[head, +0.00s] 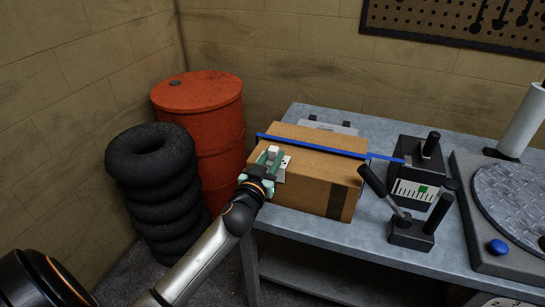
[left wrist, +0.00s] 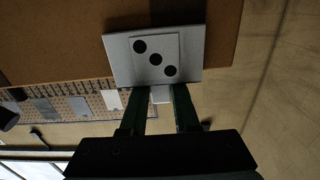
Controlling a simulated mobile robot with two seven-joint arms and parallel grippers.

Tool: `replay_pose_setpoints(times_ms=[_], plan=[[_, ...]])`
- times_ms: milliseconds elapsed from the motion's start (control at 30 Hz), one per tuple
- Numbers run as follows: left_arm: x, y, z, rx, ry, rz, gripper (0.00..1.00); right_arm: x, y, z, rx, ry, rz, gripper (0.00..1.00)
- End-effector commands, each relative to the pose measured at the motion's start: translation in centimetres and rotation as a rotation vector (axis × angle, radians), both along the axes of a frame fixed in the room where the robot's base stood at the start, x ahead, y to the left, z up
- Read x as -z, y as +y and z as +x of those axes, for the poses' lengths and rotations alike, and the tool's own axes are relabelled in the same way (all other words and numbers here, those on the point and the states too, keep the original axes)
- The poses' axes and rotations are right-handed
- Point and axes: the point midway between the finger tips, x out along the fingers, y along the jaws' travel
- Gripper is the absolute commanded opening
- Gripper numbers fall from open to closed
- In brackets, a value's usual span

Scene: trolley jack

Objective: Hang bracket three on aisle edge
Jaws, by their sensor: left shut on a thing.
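Bracket three is a pale plate (head: 281,172) with dark dots, at the front left edge of the cardboard box (head: 312,185). In the left wrist view, the bracket (left wrist: 155,60) shows three black dots in a diagonal row and lies against the brown box (left wrist: 50,40). My left gripper (head: 267,166) is shut on the bracket's pale tab; its two dark fingers (left wrist: 160,98) show on either side of the tab. I cannot tell whether the bracket rests on the box edge or is only held against it. My right gripper is not in view.
A blue bar (head: 310,145) lies across the box top toward a black device (head: 420,165). A lever unit (head: 410,230) stands right of the box on the grey table (head: 290,222). A red drum (head: 200,95) and stacked tyres (head: 150,165) stand at left.

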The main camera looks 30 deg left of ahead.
Motion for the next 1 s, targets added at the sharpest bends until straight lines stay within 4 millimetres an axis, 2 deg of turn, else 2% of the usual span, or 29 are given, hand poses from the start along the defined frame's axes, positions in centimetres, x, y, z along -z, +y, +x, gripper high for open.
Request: replay_pose_setpoints(times_ms=[567, 600, 867, 1000], plan=[[0.57, -0.01, 0.0, 0.0, 0.0, -0.001, 0.0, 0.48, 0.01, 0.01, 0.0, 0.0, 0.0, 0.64], [0.49, 0.0, 0.0, 0.0, 0.0, 0.0, 0.33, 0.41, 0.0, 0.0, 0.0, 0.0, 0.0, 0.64], [0.48, -0.01, 0.0, 0.0, 0.0, 0.0, 0.62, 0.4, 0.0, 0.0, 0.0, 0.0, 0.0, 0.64], [0.48, 0.0, 0.0, 0.0, 0.0, 0.0, 0.64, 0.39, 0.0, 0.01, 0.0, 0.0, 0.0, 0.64]])
